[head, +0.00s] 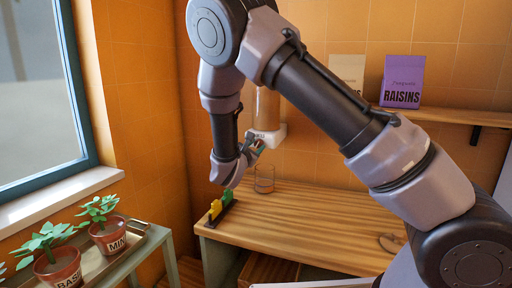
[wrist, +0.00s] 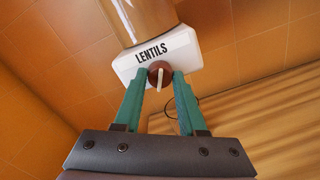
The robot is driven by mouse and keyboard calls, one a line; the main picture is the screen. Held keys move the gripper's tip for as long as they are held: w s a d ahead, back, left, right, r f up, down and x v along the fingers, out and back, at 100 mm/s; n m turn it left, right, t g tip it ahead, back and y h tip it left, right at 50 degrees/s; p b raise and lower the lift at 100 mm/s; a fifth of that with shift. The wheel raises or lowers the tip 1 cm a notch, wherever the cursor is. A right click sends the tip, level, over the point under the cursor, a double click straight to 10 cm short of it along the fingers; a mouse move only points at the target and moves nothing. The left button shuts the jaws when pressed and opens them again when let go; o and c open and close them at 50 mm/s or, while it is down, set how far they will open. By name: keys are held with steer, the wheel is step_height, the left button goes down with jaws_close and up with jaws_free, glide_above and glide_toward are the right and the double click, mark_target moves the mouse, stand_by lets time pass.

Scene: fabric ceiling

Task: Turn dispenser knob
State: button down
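The dispenser has a clear tube (wrist: 135,15) above a white base (wrist: 184,52) labelled LENTILS. It is on the orange wall, and its white base also shows in the head view (head: 270,137). A round brown knob (wrist: 153,70) with a pale bar sits below the label. My gripper (wrist: 160,76) is open, with one green finger on each side of the knob. I cannot tell whether the fingers touch it. In the head view my gripper (head: 258,148) is at the dispenser's front, and the knob is hidden there.
A clear glass (head: 264,182) stands on the wooden counter (head: 310,215) below the dispenser. A yellow and green item (head: 218,210) is at the counter's left edge. Potted plants (head: 108,235) stand at left. A shelf (head: 450,117) holds a RAISINS bag (head: 402,82).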

steer(key=m, duration=0.5)
steer(key=shift+m, duration=0.4)
steer(key=shift+c, duration=2.4)
jaws_free()
steer(key=v, duration=1.1)
steer(key=shift+w+d+f, duration=0.1)
